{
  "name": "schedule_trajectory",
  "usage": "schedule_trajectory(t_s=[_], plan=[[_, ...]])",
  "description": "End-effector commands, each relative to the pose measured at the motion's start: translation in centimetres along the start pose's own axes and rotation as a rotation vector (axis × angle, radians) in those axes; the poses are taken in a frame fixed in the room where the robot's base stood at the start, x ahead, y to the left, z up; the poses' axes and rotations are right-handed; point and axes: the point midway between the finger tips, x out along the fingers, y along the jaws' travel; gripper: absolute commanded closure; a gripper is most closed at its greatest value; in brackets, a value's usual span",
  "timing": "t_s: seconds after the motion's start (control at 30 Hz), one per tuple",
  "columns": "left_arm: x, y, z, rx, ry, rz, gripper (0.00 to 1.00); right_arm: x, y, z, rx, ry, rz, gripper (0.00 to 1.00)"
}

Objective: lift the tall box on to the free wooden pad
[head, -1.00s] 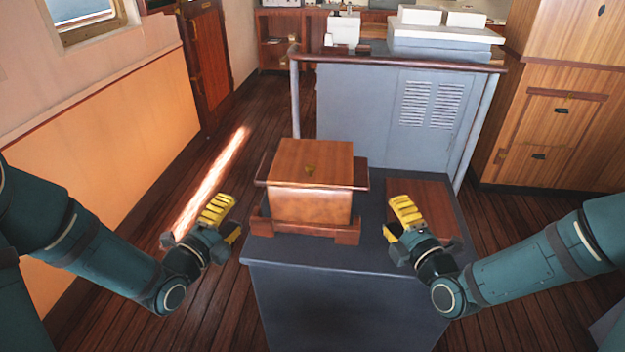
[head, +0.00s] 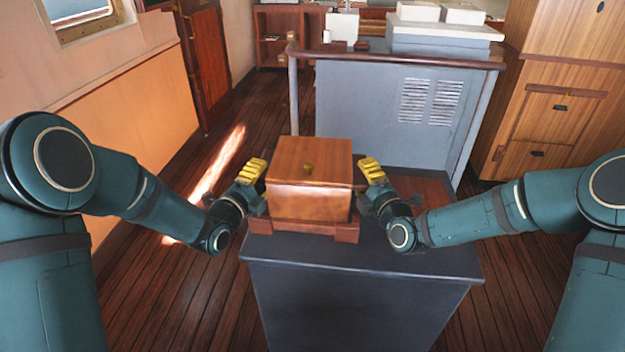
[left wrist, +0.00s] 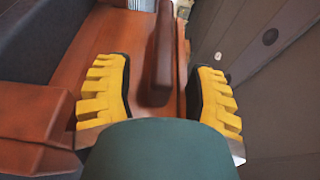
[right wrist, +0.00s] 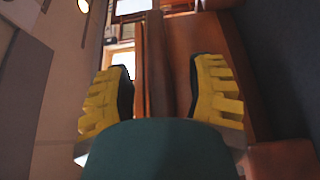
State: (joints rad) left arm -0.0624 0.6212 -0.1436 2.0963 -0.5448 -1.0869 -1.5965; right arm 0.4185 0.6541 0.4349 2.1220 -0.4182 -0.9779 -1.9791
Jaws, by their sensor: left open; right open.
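The tall wooden box (head: 312,200), with a small brass fitting on its lid, stands upright in a low wooden cradle (head: 345,234) on a grey pedestal. My left gripper (head: 252,172) is open at its left side, and my right gripper (head: 371,172) is open at its right side. In the left wrist view a dark handle bar (left wrist: 165,50) on the box lies between the open fingers. In the right wrist view another bar (right wrist: 155,65) lies between the fingers. The free wooden pad (head: 435,190) lies right of the box, partly hidden by my right arm.
The grey pedestal (head: 350,262) has bare top in front of the cradle. A grey console (head: 370,110) with a wooden rail (head: 400,58) stands close behind it. Wooden cabinets (head: 550,110) are at the right. Plank floor (head: 190,290) is open at the left.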

Motion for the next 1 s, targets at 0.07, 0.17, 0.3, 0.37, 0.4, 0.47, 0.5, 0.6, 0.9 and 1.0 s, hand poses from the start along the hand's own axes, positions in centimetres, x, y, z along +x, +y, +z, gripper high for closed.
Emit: schedule_trajectory(t_s=[0.07,0.17,0.3,0.37,0.4,0.47,0.5,0.6,0.9,1.0], plan=[[0.57,0.02,-0.06,0.0,0.001,0.0,0.45,0.55,-0.03,-0.01,0.0,0.0,0.0,0.45],[0.89,0.01,-0.08,0.0,0.001,0.0,0.45,0.86,-0.03,-0.02,-0.001,0.001,-0.001,0.45],[0.97,0.0,-0.08,0.0,0.001,0.0,0.45,0.95,-0.02,-0.01,-0.001,0.0,-0.001,0.45],[0.96,-0.01,-0.07,0.0,0.001,0.0,0.45,0.94,-0.02,-0.01,-0.001,0.0,-0.001,0.45],[0.96,0.0,-0.07,0.0,0.001,0.0,0.45,0.94,-0.02,-0.01,-0.001,0.0,-0.001,0.45],[0.95,0.0,-0.06,0.0,0.001,0.0,0.43,0.94,-0.02,-0.01,0.0,0.0,-0.001,0.43],[0.95,0.0,-0.06,0.0,0.001,0.0,0.57,0.93,-0.02,-0.01,0.0,0.0,-0.001,0.57],[0.94,0.0,-0.05,0.0,0.001,0.0,0.92,0.93,-0.02,-0.01,0.0,0.0,-0.001,0.92],[0.95,-0.02,-0.07,0.0,0.001,-0.001,1.0,0.93,0.02,-0.03,0.0,0.001,0.0,1.0],[0.95,-0.03,-0.09,0.0,0.002,-0.001,1.0,0.94,0.03,-0.05,0.0,0.001,0.0,1.0]])
